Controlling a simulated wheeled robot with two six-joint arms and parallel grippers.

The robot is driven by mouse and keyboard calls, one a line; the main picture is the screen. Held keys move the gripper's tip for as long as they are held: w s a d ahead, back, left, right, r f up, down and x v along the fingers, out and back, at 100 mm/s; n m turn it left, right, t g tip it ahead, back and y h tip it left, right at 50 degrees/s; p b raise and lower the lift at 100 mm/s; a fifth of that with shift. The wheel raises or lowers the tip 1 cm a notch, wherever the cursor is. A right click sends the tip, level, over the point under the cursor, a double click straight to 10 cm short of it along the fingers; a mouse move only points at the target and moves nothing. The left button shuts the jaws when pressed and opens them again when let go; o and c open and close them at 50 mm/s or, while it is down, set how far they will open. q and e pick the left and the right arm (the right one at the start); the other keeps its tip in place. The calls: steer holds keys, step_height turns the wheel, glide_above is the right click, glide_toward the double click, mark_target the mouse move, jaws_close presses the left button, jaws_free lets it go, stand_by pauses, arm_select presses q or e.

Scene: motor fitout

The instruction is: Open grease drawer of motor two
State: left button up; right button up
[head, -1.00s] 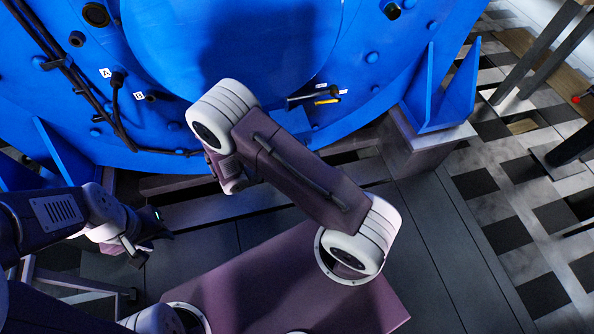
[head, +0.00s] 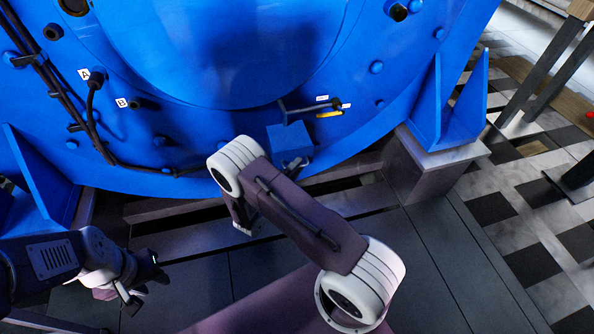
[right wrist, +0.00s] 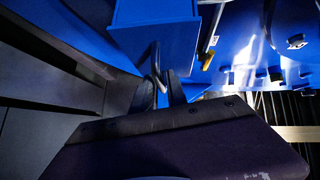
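The big blue motor (head: 220,60) fills the top of the head view. A small blue box (head: 288,138), which looks like the grease drawer, juts from its lower face. In the right wrist view the box (right wrist: 155,40) has a thin grey handle (right wrist: 155,62) reaching down from it. My right gripper (right wrist: 161,92) has its two dark fingers apart, with the handle's end between them; whether they touch it is unclear. In the head view this gripper (head: 297,166) is just below the box, partly hidden by my arm. My left gripper (head: 145,287) is open and empty at lower left.
A grey lever (head: 308,108) and a yellow handle (head: 329,114) sit above the box on the motor. Black cables (head: 95,135) run down the motor's left side. A blue bracket (head: 450,105) stands at right. Dark floor plates (head: 430,250) are clear.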

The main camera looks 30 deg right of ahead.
steer(key=shift+w+d, duration=0.1)
steer(key=shift+d, duration=0.15)
jaws_close()
stand_by(1.3)
